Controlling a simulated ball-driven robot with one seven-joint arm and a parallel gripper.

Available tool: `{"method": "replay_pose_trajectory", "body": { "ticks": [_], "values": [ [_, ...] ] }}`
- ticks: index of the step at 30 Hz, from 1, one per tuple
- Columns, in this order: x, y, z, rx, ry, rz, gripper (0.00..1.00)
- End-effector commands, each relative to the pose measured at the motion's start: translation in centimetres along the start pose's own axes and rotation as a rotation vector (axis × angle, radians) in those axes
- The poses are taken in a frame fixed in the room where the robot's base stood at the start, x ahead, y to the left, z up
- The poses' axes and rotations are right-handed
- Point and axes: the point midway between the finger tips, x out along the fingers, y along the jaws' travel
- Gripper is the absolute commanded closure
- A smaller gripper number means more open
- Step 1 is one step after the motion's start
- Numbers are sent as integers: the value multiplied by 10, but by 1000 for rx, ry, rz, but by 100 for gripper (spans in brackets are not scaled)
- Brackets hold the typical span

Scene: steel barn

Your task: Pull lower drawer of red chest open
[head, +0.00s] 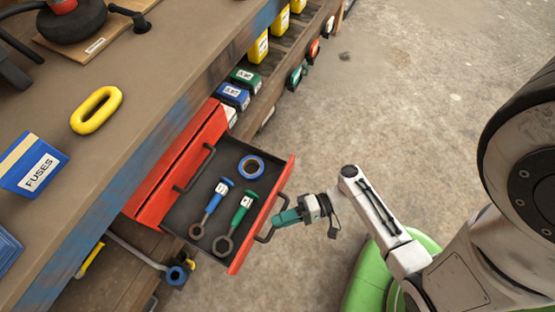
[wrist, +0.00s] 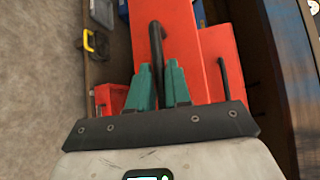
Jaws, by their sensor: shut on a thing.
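The red chest (head: 178,167) stands under the workbench. Its lower drawer (head: 284,182) is pulled well out, showing a dark inside. In the drawer lie a blue-handled ring tool (head: 213,203), a green-handled ring tool (head: 239,218) and a blue ring-shaped roll (head: 250,167). My gripper (head: 275,220) is at the drawer's dark bar handle (head: 265,236), with its teal fingers shut on it. In the wrist view the fingers (wrist: 165,85) close on both sides of the handle (wrist: 156,45). The upper drawer's handle (head: 195,168) shows behind; that drawer looks shut.
The workbench top (head: 130,75) overhangs the chest and holds a yellow ring (head: 96,110) and a blue FUSES box (head: 33,167). Blue, green and yellow boxes (head: 234,96) line the lower shelf beyond the chest. The concrete floor (head: 420,90) is clear to the right.

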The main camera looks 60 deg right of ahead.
Motion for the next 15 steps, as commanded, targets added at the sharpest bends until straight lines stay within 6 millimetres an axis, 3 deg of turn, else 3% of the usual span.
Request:
{"method": "replay_pose_trajectory", "body": {
  "ticks": [8,9,15],
  "values": [
    [0,1,0,2,1,2,100],
    [0,1,0,2,1,2,78],
    [0,1,0,1,0,1,60]
  ]
}}
